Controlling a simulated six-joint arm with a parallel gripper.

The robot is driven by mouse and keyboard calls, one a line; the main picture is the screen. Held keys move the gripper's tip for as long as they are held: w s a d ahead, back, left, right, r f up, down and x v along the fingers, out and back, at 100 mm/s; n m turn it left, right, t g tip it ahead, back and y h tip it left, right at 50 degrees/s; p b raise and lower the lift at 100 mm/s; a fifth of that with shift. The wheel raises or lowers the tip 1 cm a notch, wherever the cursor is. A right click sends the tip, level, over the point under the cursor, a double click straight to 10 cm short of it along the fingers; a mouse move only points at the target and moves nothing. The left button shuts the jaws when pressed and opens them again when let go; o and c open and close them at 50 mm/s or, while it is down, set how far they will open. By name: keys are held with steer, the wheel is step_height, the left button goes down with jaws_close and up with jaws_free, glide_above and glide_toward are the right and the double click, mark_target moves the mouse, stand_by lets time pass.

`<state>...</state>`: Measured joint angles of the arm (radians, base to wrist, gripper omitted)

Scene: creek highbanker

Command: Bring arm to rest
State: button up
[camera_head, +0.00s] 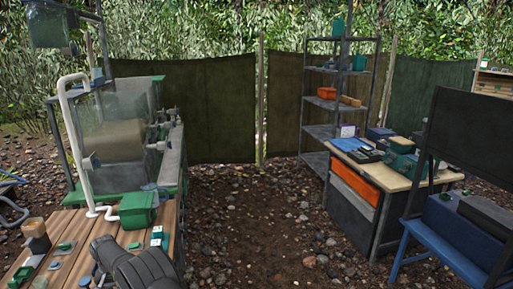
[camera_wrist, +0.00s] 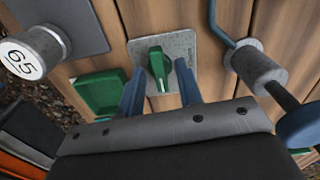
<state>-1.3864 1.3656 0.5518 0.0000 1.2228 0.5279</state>
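My gripper (camera_wrist: 160,88) shows in the wrist view with its two blue fingers apart and nothing held between them. A green lever (camera_wrist: 157,68) on a grey metal plate (camera_wrist: 181,45) lies just beyond and between the fingertips. I cannot tell whether the fingers touch it. The plate is fixed on a wooden plank bench (camera_wrist: 118,52), which also shows at the lower left of the head view (camera_head: 62,226).
In the wrist view, a green tray (camera_wrist: 100,92) lies left of the fingers. A white-faced numbered cylinder (camera_wrist: 36,50) is further left, and a grey cylinder with a rod (camera_wrist: 257,65) is on the right. A clear tank (camera_head: 113,130) stands behind the bench. Gravel ground (camera_head: 255,215) is open mid-view.

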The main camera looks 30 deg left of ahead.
steer(key=shift+n, duration=0.6)
